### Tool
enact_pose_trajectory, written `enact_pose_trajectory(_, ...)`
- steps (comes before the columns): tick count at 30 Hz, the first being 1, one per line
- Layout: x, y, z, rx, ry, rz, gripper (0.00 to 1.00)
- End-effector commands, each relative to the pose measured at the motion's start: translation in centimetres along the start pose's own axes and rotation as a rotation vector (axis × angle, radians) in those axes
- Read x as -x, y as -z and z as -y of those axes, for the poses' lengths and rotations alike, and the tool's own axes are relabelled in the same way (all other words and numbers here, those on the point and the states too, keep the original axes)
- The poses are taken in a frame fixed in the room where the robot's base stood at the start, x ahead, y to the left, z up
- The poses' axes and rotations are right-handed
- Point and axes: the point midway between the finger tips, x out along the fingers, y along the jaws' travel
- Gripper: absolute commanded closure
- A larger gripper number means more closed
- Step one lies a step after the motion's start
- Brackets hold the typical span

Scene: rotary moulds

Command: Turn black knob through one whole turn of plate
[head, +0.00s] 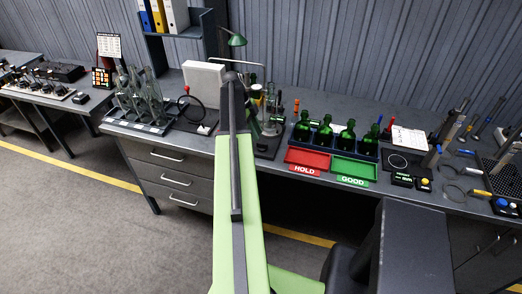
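My green arm reaches from the bottom of the head view up to the bench, and its far end hides my gripper. I cannot make out a black knob for certain. A stand with a round base (271,128) and upright parts is on a dark board just right of my arm, partly covered by it. Whether this stand carries the plate is too small to tell.
Left of my arm are a white panel (204,79), a black ring and a glassware rack (141,126). To the right are green bottles (324,134), a red HOLD tray (306,169) and a green GOOD tray (355,180). A green lamp (236,40) stands behind.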

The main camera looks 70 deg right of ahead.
Motion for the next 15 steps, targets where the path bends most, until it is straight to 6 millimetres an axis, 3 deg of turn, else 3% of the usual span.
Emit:
enact_pose_trajectory(1, -2.2, -0.4, -0.1, 0.0, 0.0, 0.0, 0.67)
enact_pose_trajectory(6, -5.1, -0.3, -0.1, 0.0, 0.0, 0.0, 0.67)
enact_pose_trajectory(15, -5.4, 0.0, 0.0, 0.001, 0.0, 0.0, 0.67)
